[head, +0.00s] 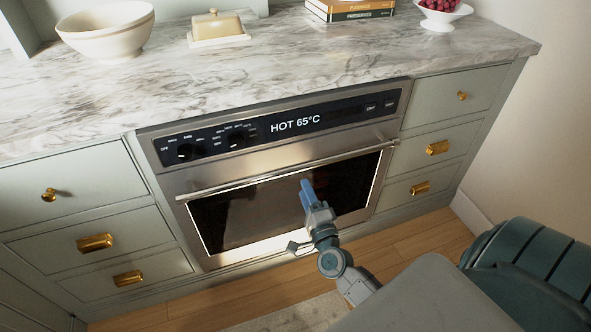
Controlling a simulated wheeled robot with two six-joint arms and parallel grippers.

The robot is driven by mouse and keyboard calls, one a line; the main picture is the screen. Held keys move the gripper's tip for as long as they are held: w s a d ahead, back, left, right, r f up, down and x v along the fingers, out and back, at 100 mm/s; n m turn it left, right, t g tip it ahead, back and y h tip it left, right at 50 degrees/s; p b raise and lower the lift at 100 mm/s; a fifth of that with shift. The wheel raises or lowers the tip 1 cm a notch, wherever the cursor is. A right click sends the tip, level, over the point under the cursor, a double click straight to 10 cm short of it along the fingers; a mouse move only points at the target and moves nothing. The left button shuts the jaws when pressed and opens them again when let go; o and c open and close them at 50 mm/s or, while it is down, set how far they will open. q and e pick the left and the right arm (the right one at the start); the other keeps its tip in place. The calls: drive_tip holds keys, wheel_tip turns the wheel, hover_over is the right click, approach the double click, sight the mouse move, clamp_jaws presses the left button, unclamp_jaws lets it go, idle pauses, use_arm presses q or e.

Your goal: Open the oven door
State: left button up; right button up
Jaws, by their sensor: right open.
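The built-in oven (280,125) sits under the marble counter in the head view, and its panel reads "HOT 65°C". Its door (250,213) has dark glass and looks shut. A long metal bar handle (285,171) runs across the top of the door. My right gripper (306,186) is in front of the glass, just below the handle, with its blue fingers pointing up. It is open and holds nothing that I can see. I cannot tell whether it touches the handle or the glass. My left gripper is out of view.
Drawers with brass knobs and pulls flank the oven, on the left (90,218) and right (440,135). On the marble counter (290,60) stand white bowls (105,38), a butter dish (216,28), books (350,8) and a bowl of berries (443,14). The wooden floor (430,238) ahead is clear.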

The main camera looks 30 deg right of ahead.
sight(296, 169)
drive_tip(key=p+x, duration=0.1)
drive_tip(key=x, duration=0.7)
drive_tip(key=shift+w, duration=0.35)
clamp_jaws()
